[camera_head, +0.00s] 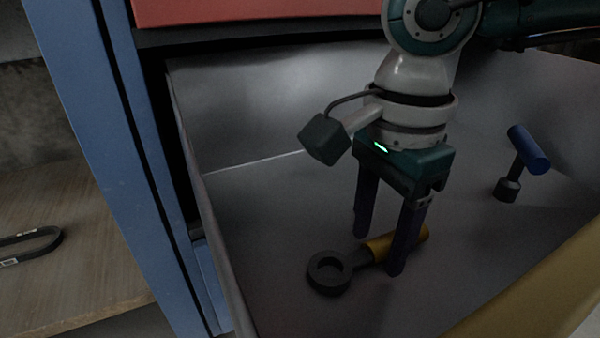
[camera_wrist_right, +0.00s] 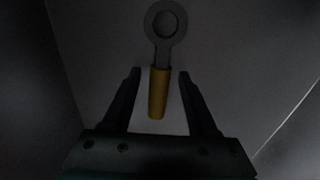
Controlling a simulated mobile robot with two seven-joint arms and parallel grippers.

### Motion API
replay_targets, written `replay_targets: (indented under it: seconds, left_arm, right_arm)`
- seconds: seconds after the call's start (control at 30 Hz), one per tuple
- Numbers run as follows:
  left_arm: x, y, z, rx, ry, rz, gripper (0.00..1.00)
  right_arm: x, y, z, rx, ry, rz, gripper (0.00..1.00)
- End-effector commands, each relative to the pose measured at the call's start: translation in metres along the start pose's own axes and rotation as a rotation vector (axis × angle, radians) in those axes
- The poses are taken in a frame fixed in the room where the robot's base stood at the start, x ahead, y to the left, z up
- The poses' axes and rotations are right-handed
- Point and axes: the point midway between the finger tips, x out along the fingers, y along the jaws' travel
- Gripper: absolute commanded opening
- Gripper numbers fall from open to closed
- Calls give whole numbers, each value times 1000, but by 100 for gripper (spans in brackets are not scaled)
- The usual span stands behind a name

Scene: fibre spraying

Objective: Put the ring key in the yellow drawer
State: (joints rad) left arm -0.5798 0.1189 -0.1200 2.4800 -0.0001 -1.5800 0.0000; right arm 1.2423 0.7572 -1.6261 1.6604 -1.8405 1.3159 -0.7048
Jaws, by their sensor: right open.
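The ring key, with a dark ring head and a yellow handle, lies on the floor of the open yellow drawer in the head view (camera_head: 331,272). My right gripper (camera_head: 378,254) reaches down into the drawer with its fingers at the handle. In the right wrist view the key (camera_wrist_right: 158,92) lies with its handle between the two open fingers (camera_wrist_right: 158,100), with gaps on both sides. The yellow drawer (camera_head: 540,290) shows its yellow front at the lower right and grey inner walls. My left gripper is not in view.
A blue-handled tool (camera_head: 528,150) lies in the drawer to the right of my gripper. A red drawer (camera_head: 230,10) is above. A blue cabinet post (camera_head: 115,150) stands left, beside a wooden surface (camera_head: 70,250) with a dark looped object (camera_head: 35,243).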

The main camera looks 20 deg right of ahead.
Motion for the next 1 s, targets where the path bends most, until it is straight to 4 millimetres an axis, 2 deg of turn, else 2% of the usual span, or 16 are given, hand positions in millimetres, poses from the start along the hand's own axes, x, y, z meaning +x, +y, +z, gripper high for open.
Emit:
replay_targets:
  seconds: [0.17,0.27,0.5,0.7,0.83,1.0]
  left_arm:
    - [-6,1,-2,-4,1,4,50]
    - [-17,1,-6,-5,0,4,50]
    - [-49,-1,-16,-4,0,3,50]
    - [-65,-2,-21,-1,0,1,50]
    - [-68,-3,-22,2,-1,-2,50]
    - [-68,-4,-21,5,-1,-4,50]
  right_arm:
    - [-8,0,0,0,0,-1,59]
    - [-26,0,0,0,0,-2,59]
    - [-82,0,0,0,-1,-2,59]
    - [-114,0,0,0,0,-1,59]
    - [-123,0,0,0,-1,0,59]
    - [-124,0,0,0,-1,0,59]
